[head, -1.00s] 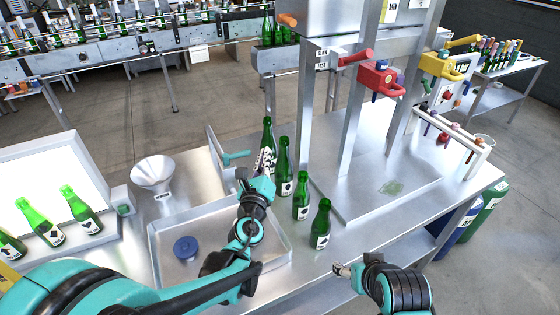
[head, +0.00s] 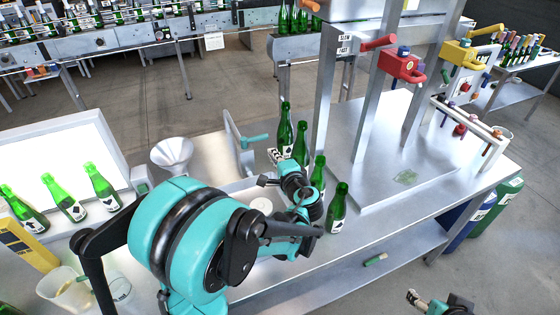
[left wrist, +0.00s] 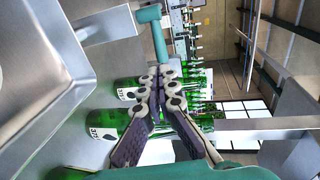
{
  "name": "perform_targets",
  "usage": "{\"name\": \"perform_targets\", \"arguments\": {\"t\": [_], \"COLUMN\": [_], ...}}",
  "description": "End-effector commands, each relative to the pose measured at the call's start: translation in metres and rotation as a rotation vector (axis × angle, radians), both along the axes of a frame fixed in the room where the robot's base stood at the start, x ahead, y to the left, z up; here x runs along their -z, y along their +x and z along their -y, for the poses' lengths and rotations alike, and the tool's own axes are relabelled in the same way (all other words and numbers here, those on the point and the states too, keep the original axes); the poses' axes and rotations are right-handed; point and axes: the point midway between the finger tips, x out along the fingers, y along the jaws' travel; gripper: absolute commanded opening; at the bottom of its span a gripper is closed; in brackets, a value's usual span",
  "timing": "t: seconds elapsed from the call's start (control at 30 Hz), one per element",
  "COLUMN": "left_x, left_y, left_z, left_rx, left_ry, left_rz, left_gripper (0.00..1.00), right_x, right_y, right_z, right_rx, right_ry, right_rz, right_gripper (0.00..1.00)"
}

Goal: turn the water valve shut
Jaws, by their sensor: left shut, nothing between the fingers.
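The valve's teal lever (head: 255,139) sticks out to the right from a grey metal post behind the tray in the head view. It also shows in the left wrist view (left wrist: 159,38), at the end of a metal pipe. My left gripper (head: 277,156) is near the lever's free end, between it and the green bottles. In the left wrist view the closed fingertips (left wrist: 162,74) lie just short of the lever's end, with nothing between them. Whether they touch it I cannot tell. My right gripper (head: 414,298) is low at the bottom edge, away from the valve; its jaws are unclear.
Several green bottles (head: 337,208) stand close to the right of my left gripper. A funnel (head: 172,153) stands to the left. A metal stand with a red device (head: 402,66) rises to the right. The stand's plate (head: 375,170) is mostly clear.

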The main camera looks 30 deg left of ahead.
Motion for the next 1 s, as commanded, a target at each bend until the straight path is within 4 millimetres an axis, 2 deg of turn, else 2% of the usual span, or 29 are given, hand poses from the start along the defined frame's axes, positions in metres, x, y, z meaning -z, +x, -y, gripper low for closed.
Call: {"name": "perform_targets", "arguments": {"t": [0.03, 0.2, 0.4, 1.0], "left_x": [0.005, 0.011, 0.016, 0.018], "left_y": [0.008, 0.032, 0.051, 0.064], "left_z": [-0.01, -0.035, -0.055, -0.066], "left_rx": [-0.005, -0.003, 0.001, 0.002], "left_ry": [0.001, 0.0, 0.002, 0.002], "left_rz": [-0.001, 0.0, -0.001, 0.0], "left_gripper": [0.0, 0.0, 0.0, 0.0], "right_x": [0.005, 0.013, 0.021, 0.024], "right_y": [0.0, 0.0, 0.0, 0.0], "right_z": [0.0, 0.0, 0.0, 0.0], "right_rx": [0.0, 0.0, 0.0, 0.0], "right_ry": [0.0, 0.0, 0.0, 0.0], "right_rz": [0.0, 0.0, 0.0, 0.0], "right_gripper": [0.67, 0.67, 0.67, 0.67]}}
